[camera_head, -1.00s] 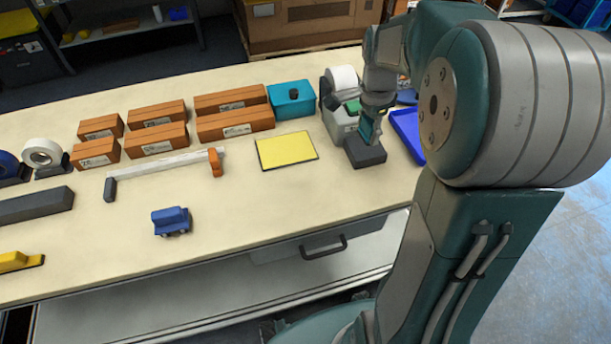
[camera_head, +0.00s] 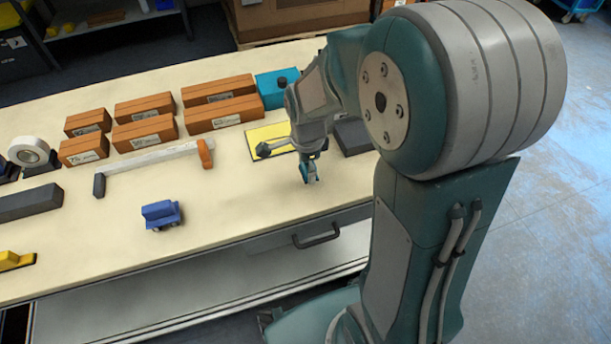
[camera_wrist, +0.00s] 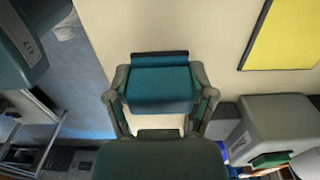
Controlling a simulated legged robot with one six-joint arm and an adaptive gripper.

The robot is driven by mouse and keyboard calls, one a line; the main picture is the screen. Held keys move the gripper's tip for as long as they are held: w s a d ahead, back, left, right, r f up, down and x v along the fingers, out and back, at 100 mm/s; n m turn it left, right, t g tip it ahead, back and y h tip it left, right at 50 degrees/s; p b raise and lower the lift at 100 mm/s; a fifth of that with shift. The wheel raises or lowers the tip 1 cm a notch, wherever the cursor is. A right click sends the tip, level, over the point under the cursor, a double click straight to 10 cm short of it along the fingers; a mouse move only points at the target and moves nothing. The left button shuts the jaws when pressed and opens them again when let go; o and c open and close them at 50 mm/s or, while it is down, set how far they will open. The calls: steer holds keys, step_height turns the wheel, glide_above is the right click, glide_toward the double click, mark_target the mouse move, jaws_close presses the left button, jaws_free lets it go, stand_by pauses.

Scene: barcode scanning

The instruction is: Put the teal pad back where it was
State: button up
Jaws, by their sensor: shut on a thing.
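The teal pad (camera_wrist: 160,90) is held between the fingers of my gripper (camera_wrist: 160,95), with a dark strip along its far edge. In the head view my gripper (camera_head: 310,178) points down over the bare front part of the table, right of the blue toy truck (camera_head: 161,214). Only a little teal shows at its tips there. I cannot tell whether the pad touches the table. A dark grey block (camera_head: 353,136) lies behind and to the right of my gripper. My arm hides part of the yellow sheet (camera_head: 266,136).
Several brown boxes (camera_head: 146,133) and a teal box (camera_head: 272,86) stand along the back. A white bar with an orange end (camera_head: 150,166) lies left of my gripper. A grey machine (camera_wrist: 275,122) shows in the wrist view.

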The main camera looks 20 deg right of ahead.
mark_target(304, 172)
steer(key=shift+a+f, duration=0.2)
steer(key=shift+f, duration=0.7)
steer(key=shift+a+f, duration=0.15)
steer(key=shift+f, duration=0.7)
steer(key=shift+f, duration=0.1)
steer(key=o, duration=1.2)
steer(key=shift+c, duration=0.2)
step_height(304, 172, up, 12)
steer(key=shift+s+r, duration=0.1)
steer(key=shift+r, duration=0.05)
steer(key=s+r+n+t, duration=0.2)
steer(key=s+r+n, duration=0.2)
steer(key=s+n, duration=0.3)
steer(key=s+r+n+t, duration=0.3)
steer(key=s+n, duration=0.4)
steer(key=n, duration=0.4)
steer(key=shift+r+t, duration=0.3)
steer(key=shift+r, duration=0.6)
